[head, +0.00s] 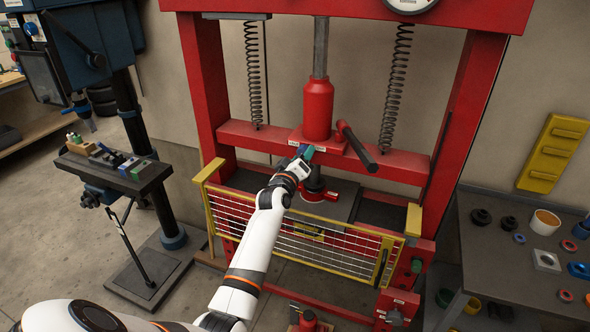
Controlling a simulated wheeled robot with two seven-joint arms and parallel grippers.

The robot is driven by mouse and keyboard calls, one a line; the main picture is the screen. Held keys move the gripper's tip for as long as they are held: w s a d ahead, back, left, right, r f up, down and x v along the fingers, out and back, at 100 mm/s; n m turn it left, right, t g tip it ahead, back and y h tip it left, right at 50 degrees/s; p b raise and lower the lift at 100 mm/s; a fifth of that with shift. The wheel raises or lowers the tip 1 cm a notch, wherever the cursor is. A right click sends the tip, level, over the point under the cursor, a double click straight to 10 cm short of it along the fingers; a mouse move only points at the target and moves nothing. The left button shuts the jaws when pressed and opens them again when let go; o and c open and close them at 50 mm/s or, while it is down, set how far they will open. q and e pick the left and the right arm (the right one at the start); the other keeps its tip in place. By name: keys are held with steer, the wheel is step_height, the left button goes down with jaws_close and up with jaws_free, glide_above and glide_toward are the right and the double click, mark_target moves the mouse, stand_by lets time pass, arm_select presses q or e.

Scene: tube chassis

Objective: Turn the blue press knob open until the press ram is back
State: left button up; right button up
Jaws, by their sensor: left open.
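The blue press knob (309,152) is a small blue shape on the front of the red crossbeam, just below the red cylinder (318,108). My left gripper (302,158) is at the knob, with its jaws open. The gripper partly covers the knob, and I cannot tell whether the fingers touch it. A grey metal rod (321,48) stands above the red cylinder. A dark round piece (315,181) shows below the crossbeam; I cannot tell whether it is the ram's end. My right gripper is not in view.
A red frame (206,90) with two springs surrounds the cylinder. A black-gripped lever (357,147) sticks out right of it. A yellow-edged mesh guard (290,238) stands in front, below my left arm. A drill press is left, a parts table (500,265) right.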

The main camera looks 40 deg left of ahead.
arm_select(q)
steer(key=b+v, duration=0.2)
steer(key=v, duration=0.9)
steer(key=shift+s, duration=0.25)
steer(key=shift+d, duration=0.1)
